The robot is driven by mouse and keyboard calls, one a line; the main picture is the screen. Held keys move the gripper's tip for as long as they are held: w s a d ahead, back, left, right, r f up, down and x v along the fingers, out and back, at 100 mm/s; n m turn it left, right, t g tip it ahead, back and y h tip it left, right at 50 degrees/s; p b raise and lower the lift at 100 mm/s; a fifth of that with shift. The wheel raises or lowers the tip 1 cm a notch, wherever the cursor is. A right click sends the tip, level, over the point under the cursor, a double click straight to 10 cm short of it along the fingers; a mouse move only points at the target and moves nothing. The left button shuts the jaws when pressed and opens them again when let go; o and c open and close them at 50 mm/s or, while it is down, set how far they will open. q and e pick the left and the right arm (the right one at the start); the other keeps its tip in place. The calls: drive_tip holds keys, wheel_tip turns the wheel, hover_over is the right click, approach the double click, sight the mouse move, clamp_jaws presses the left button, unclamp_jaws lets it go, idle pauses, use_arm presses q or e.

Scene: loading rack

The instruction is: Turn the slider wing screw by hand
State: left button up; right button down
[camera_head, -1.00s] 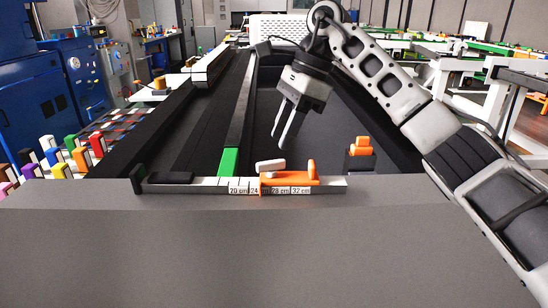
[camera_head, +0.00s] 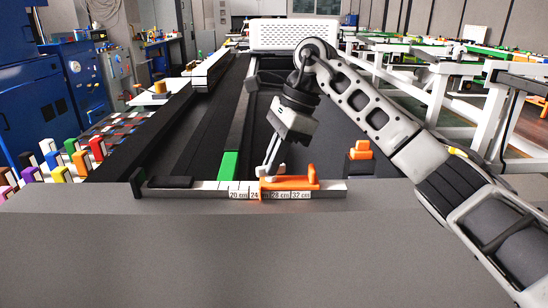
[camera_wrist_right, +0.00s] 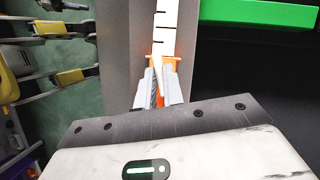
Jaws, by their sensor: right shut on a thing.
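The orange slider (camera_head: 296,183) sits on the white ruler bar (camera_head: 215,186) with black cm marks, along the grey table's far edge. Its pointer is near 24-28 cm. My right gripper (camera_head: 267,171) comes down from above onto the slider's left end. It is shut on the white wing screw there, which its fingers mostly hide. In the right wrist view, the two fingers (camera_wrist_right: 159,98) are close together over the orange slider (camera_wrist_right: 163,63), with the ruler bar (camera_wrist_right: 165,22) running beyond. My left gripper is not in view.
An orange-topped black block (camera_head: 360,150) stands at the right. The grey table front (camera_head: 270,245) is clear.

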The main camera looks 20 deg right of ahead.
drive_tip(key=shift+s+m+t, duration=0.1)
drive_tip(key=shift+m+t, duration=0.3)
drive_tip(key=shift+m, duration=0.8)
drive_tip(key=m+t, duration=0.1)
drive_tip(key=m, duration=0.2)
drive_tip(key=shift+h+b, duration=0.4)
drive_tip(key=m+t+h, duration=0.1)
drive_tip(key=m, duration=0.2)
drive_tip(key=m+t+b, duration=0.1)
drive_tip(key=m, duration=0.2)
drive_tip(key=shift+s+a+m+h, duration=0.15)
drive_tip(key=shift+m+h, duration=0.25)
drive_tip(key=m+h+b, duration=0.1)
drive_tip(key=m, duration=0.2)
drive_tip(key=shift+a+m+t, duration=0.15)
drive_tip(key=shift+m+t, duration=0.15)
drive_tip(key=m+h+b, duration=0.1)
drive_tip(key=m, duration=0.1)
drive_tip(key=shift+m, duration=0.3)
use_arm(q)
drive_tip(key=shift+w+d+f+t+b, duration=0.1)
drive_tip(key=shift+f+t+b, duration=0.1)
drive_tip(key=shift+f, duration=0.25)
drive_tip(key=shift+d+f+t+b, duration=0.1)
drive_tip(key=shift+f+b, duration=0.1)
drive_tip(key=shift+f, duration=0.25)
use_arm(e)
drive_tip(key=shift+a+m+h, duration=0.1)
drive_tip(key=shift+m+h, duration=0.6)
drive_tip(key=shift+m, duration=0.6)
